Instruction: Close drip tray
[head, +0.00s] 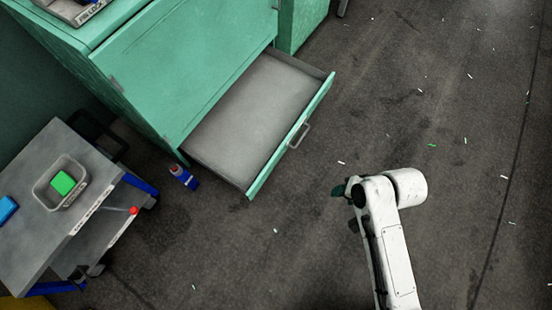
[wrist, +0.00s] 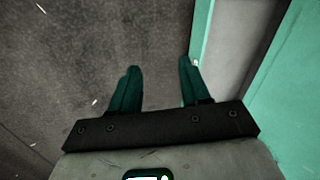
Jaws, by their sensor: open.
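The drip tray (head: 240,105) is pulled out of the lower part of the green press cabinet in the head view. It has a bare grey inside, a green front panel and a grey bar handle (head: 299,135). My gripper (head: 340,188) is to the right of and below the handle in the head view, apart from it. In the wrist view my gripper (wrist: 157,65) shows two dark green fingers spread open with nothing between them. The tray's grey inside (wrist: 238,45) and its front edge appear right of the fingers there.
The green cabinet (head: 170,70) stands behind the tray. A grey cart (head: 45,180) with a bin holding a green block (head: 62,183) is at left. A blue bottle (head: 184,177) lies on the floor by the cabinet's corner. The floor at right is open, with small white scraps.

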